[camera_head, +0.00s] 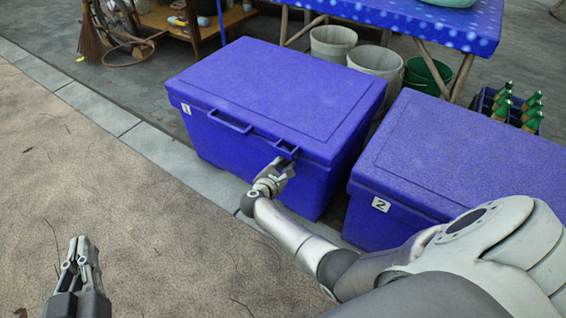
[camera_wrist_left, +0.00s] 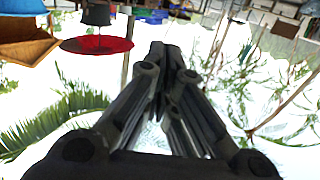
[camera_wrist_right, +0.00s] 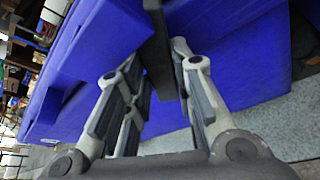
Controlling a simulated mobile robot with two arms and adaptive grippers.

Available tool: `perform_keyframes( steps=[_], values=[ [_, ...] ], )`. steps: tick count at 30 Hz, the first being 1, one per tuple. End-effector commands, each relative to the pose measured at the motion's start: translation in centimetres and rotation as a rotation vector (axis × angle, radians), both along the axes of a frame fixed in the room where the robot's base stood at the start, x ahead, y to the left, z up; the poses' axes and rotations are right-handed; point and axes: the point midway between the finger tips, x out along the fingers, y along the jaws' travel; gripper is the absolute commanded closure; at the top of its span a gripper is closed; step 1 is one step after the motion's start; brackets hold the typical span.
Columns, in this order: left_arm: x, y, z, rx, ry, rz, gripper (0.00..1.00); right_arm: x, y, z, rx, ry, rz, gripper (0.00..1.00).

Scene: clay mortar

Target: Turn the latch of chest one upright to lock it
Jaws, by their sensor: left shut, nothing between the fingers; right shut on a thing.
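Chest one (camera_head: 270,95) is a closed blue chest with a white "1" label on its front left. A blue handle (camera_head: 230,122) sticks out from its front. My right gripper (camera_head: 283,163) is at the front right of this chest, just under the lid edge, shut on the latch (camera_head: 287,147). In the right wrist view, a dark bar (camera_wrist_right: 157,50) stands between the fingers against the blue chest; the fingers partly hide it. The latch's exact angle is hard to tell. My left gripper (camera_head: 80,246) is shut and empty over the ground at lower left, away from the chest.
Chest two (camera_head: 460,150), blue and closed, stands close on the right, partly behind my right arm. A blue-topped table (camera_head: 400,22) with buckets (camera_head: 374,62) under it is behind. A crate of green bottles (camera_head: 515,105) is at far right. Ground at left is clear.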

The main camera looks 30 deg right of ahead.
Motion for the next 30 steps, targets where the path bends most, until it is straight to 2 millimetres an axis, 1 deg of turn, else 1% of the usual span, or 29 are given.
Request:
perform_keyframes(
  steps=[5, 9, 15, 21, 30],
  values=[
    [-1.0, 0.8, -3.1, 0.045, 0.181, 0.013, 1.00, 0.0, 0.1, 0.1, -0.031, 0.080, 0.000, 1.00],
    [-2.1, 1.4, -5.5, 0.077, 0.314, 0.020, 1.00, 0.1, 0.1, 0.2, -0.060, 0.150, 0.000, 1.00],
    [-3.9, 2.2, -8.0, 0.113, 0.464, 0.031, 1.00, 0.2, 0.2, 0.2, -0.108, 0.265, 0.001, 1.00],
    [-4.9, 2.7, -9.3, 0.130, 0.540, 0.036, 1.00, 0.3, 0.3, 0.1, -0.160, 0.392, 0.001, 1.00],
    [-5.1, 2.7, -9.5, 0.133, 0.552, 0.037, 1.00, 0.3, 0.2, 0.0, -0.210, 0.513, 0.000, 1.00]
  ],
)
